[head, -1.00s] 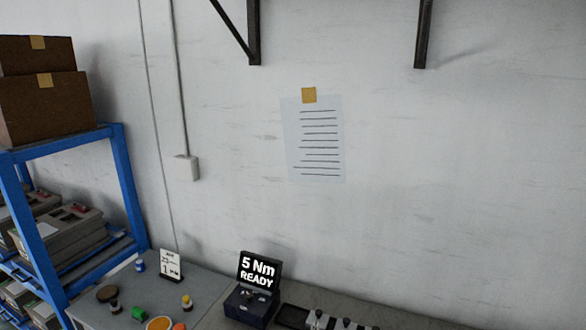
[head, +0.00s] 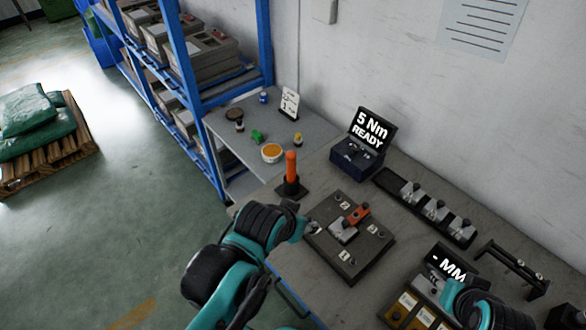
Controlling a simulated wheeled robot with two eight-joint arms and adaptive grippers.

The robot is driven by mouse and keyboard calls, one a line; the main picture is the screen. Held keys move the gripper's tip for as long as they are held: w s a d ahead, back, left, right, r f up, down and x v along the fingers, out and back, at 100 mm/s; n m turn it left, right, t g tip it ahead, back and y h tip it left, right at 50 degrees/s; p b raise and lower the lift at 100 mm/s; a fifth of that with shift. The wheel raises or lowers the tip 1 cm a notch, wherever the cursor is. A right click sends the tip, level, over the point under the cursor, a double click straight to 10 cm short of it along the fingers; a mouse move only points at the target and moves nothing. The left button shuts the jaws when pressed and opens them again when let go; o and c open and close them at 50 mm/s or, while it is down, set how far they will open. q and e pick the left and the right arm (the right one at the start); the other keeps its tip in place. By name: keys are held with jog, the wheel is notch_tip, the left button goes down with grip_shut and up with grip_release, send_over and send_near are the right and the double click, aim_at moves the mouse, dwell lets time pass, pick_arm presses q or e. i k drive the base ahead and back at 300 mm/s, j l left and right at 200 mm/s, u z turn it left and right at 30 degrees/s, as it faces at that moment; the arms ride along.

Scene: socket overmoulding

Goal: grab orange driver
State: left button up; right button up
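The orange driver (head: 291,165) stands upright in a small black stand (head: 291,189) near the bench's left end. My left arm reaches in from below. Its gripper (head: 313,228) is small in view, at the left edge of a dark fixture plate, nearer to me than the driver and apart from it. Its fingers are too small to read as open or shut. My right gripper (head: 446,291) is at the lower right, by the "MM" display, partly hidden by its own arm. Its fingers cannot be made out.
The dark fixture plate (head: 374,259) holds a grey block and an orange part. A "5 Nm READY" box (head: 356,155) stands behind it. A black tray (head: 457,227) with several grey parts is to the right. A side table (head: 219,122) and blue shelf (head: 180,80) are at left.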

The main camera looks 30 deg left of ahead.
aim_at(291, 155)
jog(key=j+z, duration=0.2)
jog(key=j, duration=0.2)
jog(key=k+j+z, duration=0.2)
jog(key=j, duration=0.2)
jog(key=j+z, duration=0.2)
jog(key=j, duration=0.2)
jog(key=k+j+z, duration=0.2)
jog(key=j, duration=0.15)
jog(key=j+z, duration=0.2)
jog(key=j, duration=0.2)
jog(key=k+j+z, duration=0.2)
jog(key=j, duration=0.1)
